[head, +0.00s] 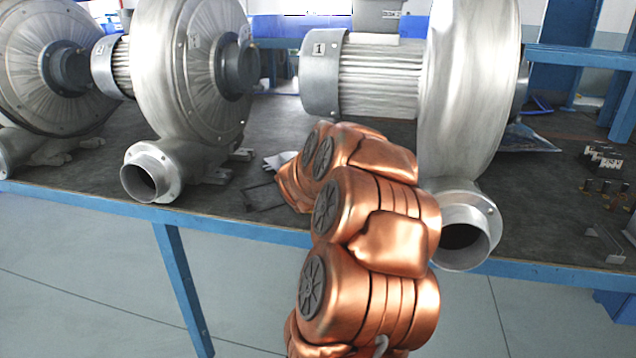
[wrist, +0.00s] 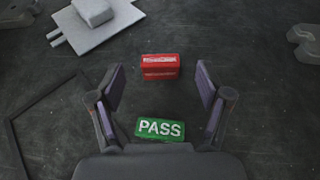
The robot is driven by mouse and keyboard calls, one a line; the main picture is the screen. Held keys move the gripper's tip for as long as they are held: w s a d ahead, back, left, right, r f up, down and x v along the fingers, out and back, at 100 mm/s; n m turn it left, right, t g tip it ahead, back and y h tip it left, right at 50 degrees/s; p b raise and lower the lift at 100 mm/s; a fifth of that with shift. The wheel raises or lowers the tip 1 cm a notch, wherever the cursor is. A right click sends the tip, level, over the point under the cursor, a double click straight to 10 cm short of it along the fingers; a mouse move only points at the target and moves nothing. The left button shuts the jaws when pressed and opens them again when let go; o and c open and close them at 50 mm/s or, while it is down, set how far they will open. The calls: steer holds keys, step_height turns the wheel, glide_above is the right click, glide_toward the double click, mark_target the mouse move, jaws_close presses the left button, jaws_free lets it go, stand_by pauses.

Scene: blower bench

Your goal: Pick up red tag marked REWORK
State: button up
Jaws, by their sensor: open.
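In the wrist view a red tag (wrist: 160,67) lies on the dark bench top, ahead of the fingertips and about midway between them. Pale lettering on it is too blurred to read. A green tag marked PASS (wrist: 160,129) lies nearer, between the fingers and close to the palm in the picture. My gripper (wrist: 160,88) is open and empty, its two dark fingers spread to either side. In the head view my copper-coloured arm reaches over the bench and hides the gripper and both tags.
Grey blowers stand along the bench (head: 90,178), one with a motor marked 1 (head: 375,80) behind my arm. In the wrist view a pale metal part (wrist: 95,22) lies upper left, a thin dark frame (wrist: 45,95) at left, and a grey part (wrist: 305,42) at right.

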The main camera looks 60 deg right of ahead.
steer(key=shift+x, duration=1.05)
steer(key=shift+c, duration=0.3)
steer(key=c, duration=1)
